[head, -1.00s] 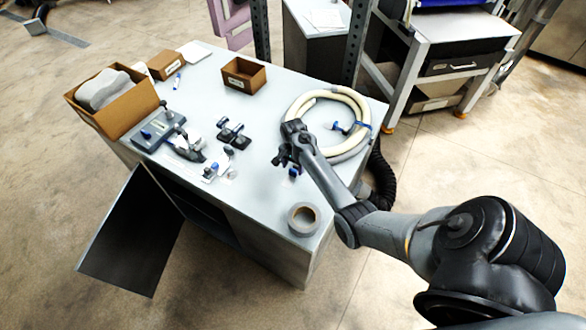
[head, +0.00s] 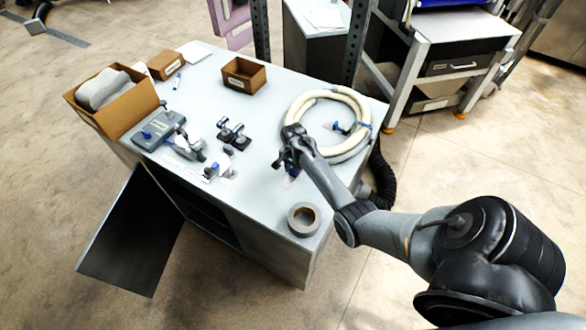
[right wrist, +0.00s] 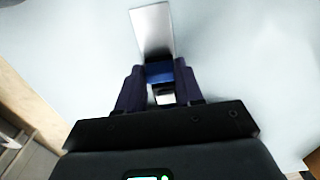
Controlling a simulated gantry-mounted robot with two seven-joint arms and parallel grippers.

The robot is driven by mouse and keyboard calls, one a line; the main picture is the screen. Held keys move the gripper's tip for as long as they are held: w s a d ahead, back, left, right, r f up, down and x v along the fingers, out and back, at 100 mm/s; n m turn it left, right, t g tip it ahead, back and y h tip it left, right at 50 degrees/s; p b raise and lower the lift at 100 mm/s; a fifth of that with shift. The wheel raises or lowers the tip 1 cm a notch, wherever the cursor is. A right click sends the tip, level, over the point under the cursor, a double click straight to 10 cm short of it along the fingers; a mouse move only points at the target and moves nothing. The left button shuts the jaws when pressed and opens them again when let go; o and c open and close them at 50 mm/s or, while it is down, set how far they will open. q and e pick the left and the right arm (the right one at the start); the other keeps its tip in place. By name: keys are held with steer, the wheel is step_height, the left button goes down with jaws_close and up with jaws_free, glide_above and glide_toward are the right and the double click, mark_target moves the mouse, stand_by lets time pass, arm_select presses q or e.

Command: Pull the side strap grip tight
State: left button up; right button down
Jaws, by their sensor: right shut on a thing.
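My right gripper (head: 284,165) is low over the right part of the grey table, in front of the coiled hose. In the right wrist view, its two dark fingers (right wrist: 160,82) are shut on a small blue grip (right wrist: 159,72). A pale flat strip (right wrist: 152,30) extends from the grip away from the gripper. In the head view the gripper mostly hides the grip, and a bit of pale strip (head: 288,182) shows beneath it. I take this blue piece to be the side strap grip. How taut the strap is cannot be told. My left gripper is not in view.
A cream hose coil (head: 362,112) lies behind the gripper, and a grey tape roll (head: 292,222) stands near the front edge.

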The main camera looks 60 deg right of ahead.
steer(key=shift+a+r+p, duration=0.15)
steer(key=shift+a+p, duration=0.05)
steer(key=shift+p, duration=0.1)
steer(key=a+p, duration=0.3)
steer(key=shift+a+r, duration=0.15)
steer(key=shift+a, duration=0.5)
steer(key=shift+a+f, duration=0.1)
steer(key=shift+f, duration=0.15)
steer(key=c, duration=1.1)
jaws_free()
steer(key=o, duration=0.4)
